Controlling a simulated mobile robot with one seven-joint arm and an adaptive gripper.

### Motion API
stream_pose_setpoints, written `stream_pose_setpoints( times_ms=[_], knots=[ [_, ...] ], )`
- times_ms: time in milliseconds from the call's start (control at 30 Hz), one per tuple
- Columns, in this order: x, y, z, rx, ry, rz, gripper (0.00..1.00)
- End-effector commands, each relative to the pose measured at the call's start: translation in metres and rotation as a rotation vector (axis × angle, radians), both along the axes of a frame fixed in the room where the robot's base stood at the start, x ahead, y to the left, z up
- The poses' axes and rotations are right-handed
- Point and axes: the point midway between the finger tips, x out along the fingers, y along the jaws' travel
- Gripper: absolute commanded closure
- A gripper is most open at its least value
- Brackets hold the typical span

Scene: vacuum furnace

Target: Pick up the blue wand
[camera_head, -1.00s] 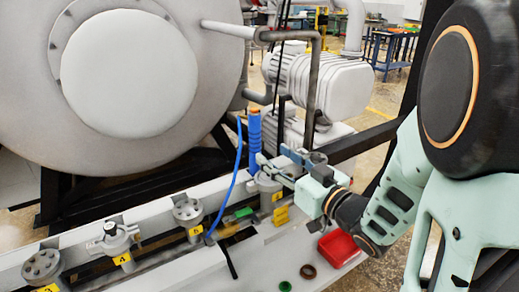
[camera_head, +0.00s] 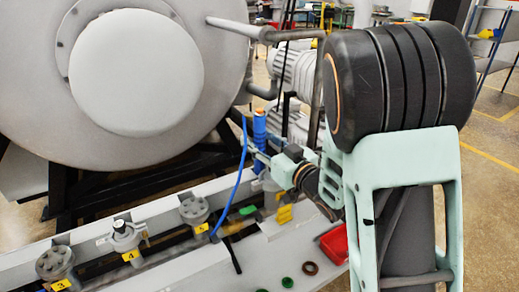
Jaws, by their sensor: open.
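The blue wand (camera_head: 259,130) stands upright behind the white bench rail, with an orange band near its top. A thin blue hose (camera_head: 240,176) curves down beside it on the left. My gripper (camera_head: 257,158) is open, with its pale green fingers pointing left at the wand's lower part. The fingers overlap the wand in the picture. I cannot tell whether they touch it or stand around it. The wand's lower end is hidden behind the gripper and fittings.
The large grey furnace door (camera_head: 136,72) fills the upper left. Numbered valves, such as the one marked 4 (camera_head: 124,236), line the white bench (camera_head: 190,268). A red bin (camera_head: 335,244) sits below my arm. Pumps (camera_head: 290,125) stand behind the wand.

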Motion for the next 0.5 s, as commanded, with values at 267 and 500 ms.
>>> stream_pose_setpoints(
  times_ms=[267,500],
  knots=[
    [-0.0001,-0.0003,-0.0002,0.000,0.000,0.000,0.68],
    [-0.0003,-0.0005,-0.0001,0.000,0.000,0.000,0.94]
  ],
)
